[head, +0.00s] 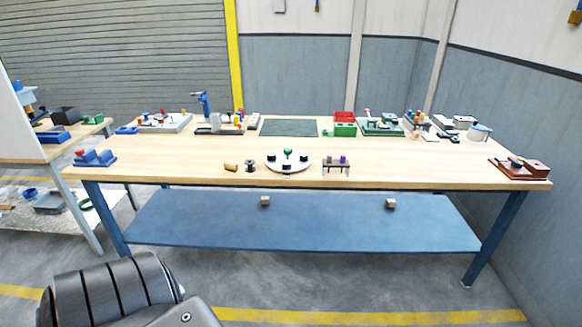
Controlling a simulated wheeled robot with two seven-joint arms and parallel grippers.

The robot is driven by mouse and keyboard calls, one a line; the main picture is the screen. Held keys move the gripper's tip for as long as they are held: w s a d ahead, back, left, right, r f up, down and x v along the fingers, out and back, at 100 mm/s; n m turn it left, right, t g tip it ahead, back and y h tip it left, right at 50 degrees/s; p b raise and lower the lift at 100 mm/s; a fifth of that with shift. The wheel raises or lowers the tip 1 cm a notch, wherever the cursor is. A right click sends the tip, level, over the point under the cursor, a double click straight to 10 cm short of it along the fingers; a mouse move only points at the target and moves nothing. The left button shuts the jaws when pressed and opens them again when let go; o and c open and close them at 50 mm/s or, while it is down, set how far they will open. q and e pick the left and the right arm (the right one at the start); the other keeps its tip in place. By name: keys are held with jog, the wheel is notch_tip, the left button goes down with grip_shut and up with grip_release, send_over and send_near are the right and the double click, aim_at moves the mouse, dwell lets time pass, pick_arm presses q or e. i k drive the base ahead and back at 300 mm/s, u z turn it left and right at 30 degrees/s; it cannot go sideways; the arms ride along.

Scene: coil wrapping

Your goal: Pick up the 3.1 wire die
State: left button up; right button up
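I cannot tell which thing is the 3.1 wire die, since no label is readable at this size. A white round plate (288,167) near the front middle of the table carries several small black pieces and a green-topped piece (288,153). A small dark spool-like piece (250,166) stands left of the plate, beside a tan piece (231,168). A small rack (336,169) with purple and dark pieces stands right of the plate. Neither of my grippers shows. Only a dark part of my own body shows at the bottom left, well apart from the table.
The long wooden table (190,165) has a blue lower shelf (330,222) with two small tan blocks. Tools and trays line its back edge around a dark mat (289,127). Blue blocks (95,158) and a brown fixture (519,168) occupy the ends. Open floor lies in front.

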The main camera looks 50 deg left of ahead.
aim_at(286, 165)
jog(key=z, duration=0.05)
jog(key=i, duration=1.75)
jog(key=u, duration=0.8)
jog(key=i, duration=1.05)
jog(key=u, duration=1.6)
jog(key=i, duration=0.5)
jog(key=u, duration=0.45)
